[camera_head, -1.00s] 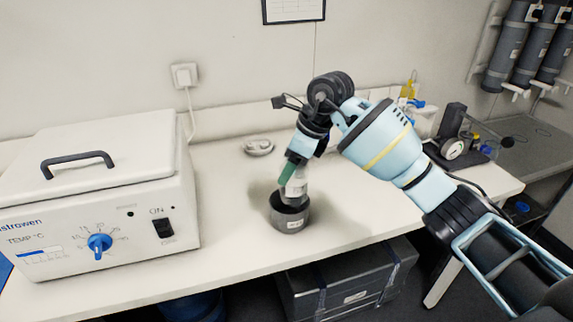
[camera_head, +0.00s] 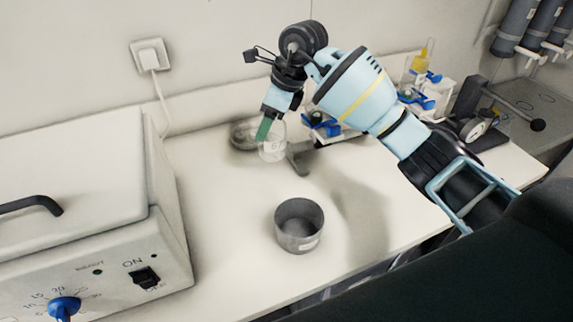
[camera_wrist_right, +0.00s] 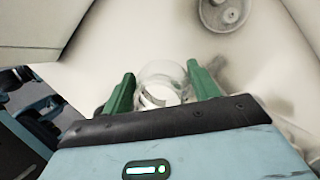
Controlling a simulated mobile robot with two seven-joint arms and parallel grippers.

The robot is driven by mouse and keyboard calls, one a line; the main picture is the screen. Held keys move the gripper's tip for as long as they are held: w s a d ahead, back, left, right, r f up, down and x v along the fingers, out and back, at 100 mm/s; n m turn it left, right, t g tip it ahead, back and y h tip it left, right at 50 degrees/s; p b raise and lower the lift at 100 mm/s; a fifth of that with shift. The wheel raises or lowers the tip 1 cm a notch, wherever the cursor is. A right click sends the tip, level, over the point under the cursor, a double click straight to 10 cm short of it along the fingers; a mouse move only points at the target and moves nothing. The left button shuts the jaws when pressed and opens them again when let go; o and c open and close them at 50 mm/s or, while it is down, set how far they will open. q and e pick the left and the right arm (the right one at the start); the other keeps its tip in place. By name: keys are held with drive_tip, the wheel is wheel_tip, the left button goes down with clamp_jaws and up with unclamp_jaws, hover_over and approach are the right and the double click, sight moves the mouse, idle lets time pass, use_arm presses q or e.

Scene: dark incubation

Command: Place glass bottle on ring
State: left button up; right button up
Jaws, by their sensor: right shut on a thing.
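My right gripper (camera_head: 266,128) is shut on a clear glass bottle (camera_head: 273,147) with its green fingers, and holds it over the back part of the bench. In the right wrist view the bottle (camera_wrist_right: 162,84) sits between the two green fingertips (camera_wrist_right: 161,70). A low round grey piece (camera_head: 240,134), which looks like the ring, lies on the bench just behind and left of the bottle, partly hidden by it. It also shows in the right wrist view (camera_wrist_right: 223,12), apart from the bottle. My left gripper is not in view.
An open dark grey pot (camera_head: 299,226) stands empty at the bench front. A white heater box (camera_head: 90,200) fills the left. Blue-clipped glassware (camera_head: 418,90) and a dark device (camera_head: 470,112) stand at the back right. The bench left of the pot is clear.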

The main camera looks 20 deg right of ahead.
sight(269, 153)
wheel_tip(269, 153, down, 5)
drive_tip(key=shift+f, duration=0.1)
drive_tip(key=shift+f+p, duration=0.3)
drive_tip(key=shift+f, duration=1.7)
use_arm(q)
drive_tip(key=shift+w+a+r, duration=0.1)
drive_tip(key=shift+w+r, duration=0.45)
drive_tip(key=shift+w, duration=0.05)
use_arm(e)
drive_tip(key=shift+f, duration=0.1)
drive_tip(key=shift+f, duration=0.15)
drive_tip(key=o, duration=1.1)
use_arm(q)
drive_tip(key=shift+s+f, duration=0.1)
